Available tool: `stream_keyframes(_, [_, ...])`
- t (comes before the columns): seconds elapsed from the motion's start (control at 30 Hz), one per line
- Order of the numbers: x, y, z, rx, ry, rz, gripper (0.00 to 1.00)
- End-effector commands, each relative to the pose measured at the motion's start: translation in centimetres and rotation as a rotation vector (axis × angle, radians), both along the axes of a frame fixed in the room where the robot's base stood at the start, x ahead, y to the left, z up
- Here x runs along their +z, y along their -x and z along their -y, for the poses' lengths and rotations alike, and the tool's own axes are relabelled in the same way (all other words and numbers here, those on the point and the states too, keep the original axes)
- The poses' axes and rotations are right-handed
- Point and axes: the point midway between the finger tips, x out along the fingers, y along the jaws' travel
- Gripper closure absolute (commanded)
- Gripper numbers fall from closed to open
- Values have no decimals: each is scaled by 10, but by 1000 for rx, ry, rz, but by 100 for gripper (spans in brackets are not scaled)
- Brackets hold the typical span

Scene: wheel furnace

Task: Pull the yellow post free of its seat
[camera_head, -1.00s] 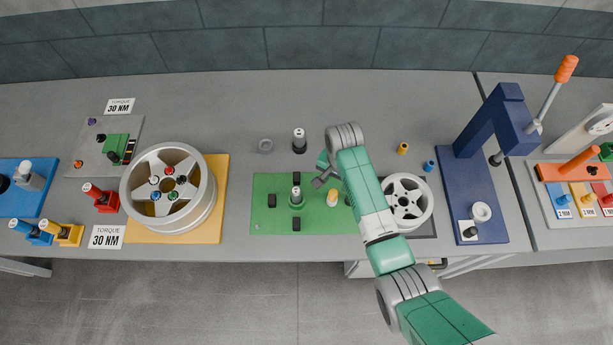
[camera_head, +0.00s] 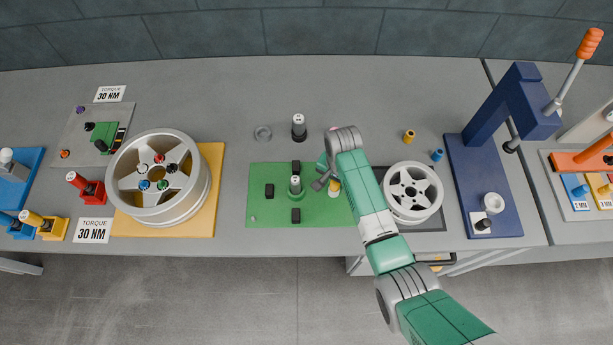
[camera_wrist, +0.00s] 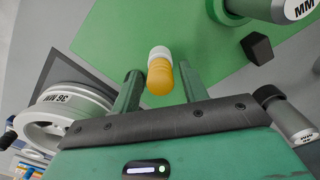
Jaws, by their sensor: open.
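The yellow post (camera_head: 334,188) stands on the green board (camera_head: 265,214), partly covered by my gripper in the head view. In the wrist view the post (camera_wrist: 160,78) has a yellow body and a white end. My gripper (camera_head: 325,180) is at the post. In the wrist view its two fingers (camera_wrist: 160,88) are spread, one on each side of the post, with a gap on both sides. It holds nothing. I cannot make out the seat at the post's base.
A grey-tipped post in a green holder (camera_head: 295,187) and several black blocks (camera_head: 296,215) share the board. A white wheel (camera_head: 412,190) lies close on the right. A large wheel (camera_head: 160,210) lies left and a blue press (camera_head: 490,110) stands right.

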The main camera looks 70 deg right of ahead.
Motion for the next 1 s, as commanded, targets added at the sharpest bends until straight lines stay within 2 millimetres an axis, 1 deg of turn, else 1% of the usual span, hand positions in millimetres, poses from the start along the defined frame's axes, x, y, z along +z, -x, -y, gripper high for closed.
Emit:
stream_keyframes(0.13, [1, 0, 0, 0, 1, 0, 56])
stream_keyframes(0.27, [1, 0, 0, 0, 1, 0, 82])
stream_keyframes(0.3, [1, 0, 0, 0, 1, 0, 90])
stream_keyframes(0.37, [1, 0, 0, 0, 1, 0, 100])
stream_keyframes(1.0, [9, 0, 0, 1, 1, 1, 100])
